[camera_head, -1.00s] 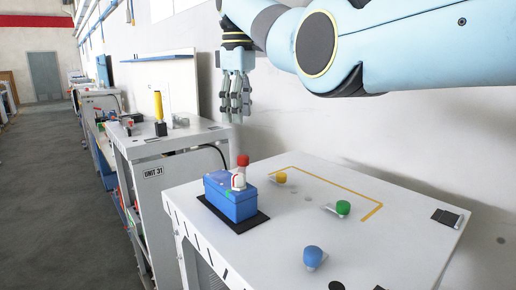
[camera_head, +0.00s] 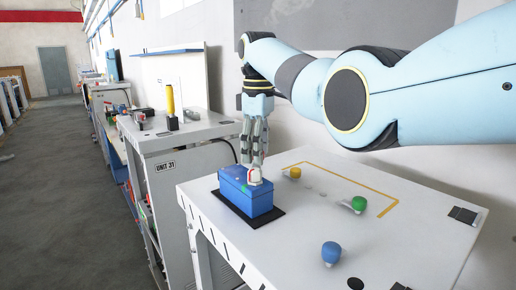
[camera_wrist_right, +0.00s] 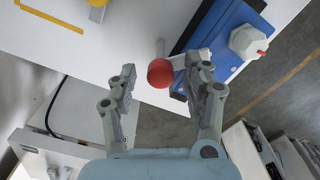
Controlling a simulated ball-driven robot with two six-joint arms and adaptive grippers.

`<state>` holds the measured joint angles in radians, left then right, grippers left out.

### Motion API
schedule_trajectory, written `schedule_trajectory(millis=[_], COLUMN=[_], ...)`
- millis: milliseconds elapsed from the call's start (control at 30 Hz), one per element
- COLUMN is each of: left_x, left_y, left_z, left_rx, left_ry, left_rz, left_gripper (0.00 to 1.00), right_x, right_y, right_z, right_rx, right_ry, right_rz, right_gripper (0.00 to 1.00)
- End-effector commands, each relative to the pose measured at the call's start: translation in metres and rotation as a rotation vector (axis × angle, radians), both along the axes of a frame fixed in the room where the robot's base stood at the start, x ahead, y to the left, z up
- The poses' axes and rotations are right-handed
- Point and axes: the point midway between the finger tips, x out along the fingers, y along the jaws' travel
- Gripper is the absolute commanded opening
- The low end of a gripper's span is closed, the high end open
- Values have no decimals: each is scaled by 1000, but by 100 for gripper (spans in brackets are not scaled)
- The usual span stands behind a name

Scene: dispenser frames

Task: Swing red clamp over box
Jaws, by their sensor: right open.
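The blue box (camera_head: 240,194) sits on a black mat (camera_head: 270,219) at the left of the near white table. A white fitting (camera_head: 254,177) shows on the box's top; it also shows in the right wrist view (camera_wrist_right: 247,42). My right gripper (camera_head: 254,160) points down over the box. The red clamp's round knob (camera_wrist_right: 160,73) shows in the right wrist view, beside the box. It lies between the open fingers of my right gripper (camera_wrist_right: 165,78), with no clear contact. In the head view the fingers hide the knob. My left gripper is not in view.
Yellow (camera_head: 295,173), green (camera_head: 358,203) and blue (camera_head: 331,252) knobbed clamps stand on the white table (camera_head: 300,225). A yellow line (camera_head: 360,186) marks its back. A grey cabinet marked UNIT 31 (camera_head: 170,190) stands to the left, across a gap.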

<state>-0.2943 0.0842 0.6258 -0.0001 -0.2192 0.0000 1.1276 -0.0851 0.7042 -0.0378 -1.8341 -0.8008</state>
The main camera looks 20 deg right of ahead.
Motion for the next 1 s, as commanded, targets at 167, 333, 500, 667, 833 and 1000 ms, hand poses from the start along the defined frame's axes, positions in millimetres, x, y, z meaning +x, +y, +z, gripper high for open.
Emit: schedule_trajectory(millis=[167,333,500,667,833,1000], left_x=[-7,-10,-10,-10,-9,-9], left_y=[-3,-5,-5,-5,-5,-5], left_z=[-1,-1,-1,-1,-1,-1], left_rx=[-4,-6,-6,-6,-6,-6], left_ry=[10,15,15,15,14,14], left_rz=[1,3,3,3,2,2], left_gripper=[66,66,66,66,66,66], right_x=[0,0,0,0,0,0], right_y=[0,0,0,0,0,0], right_z=[0,0,0,0,1,1], right_rx=[0,0,0,0,-1,-1], right_ry=[0,0,0,0,-1,-1], right_rz=[0,0,0,-5,-42,-132], right_gripper=[43,21,0,0,0,0])
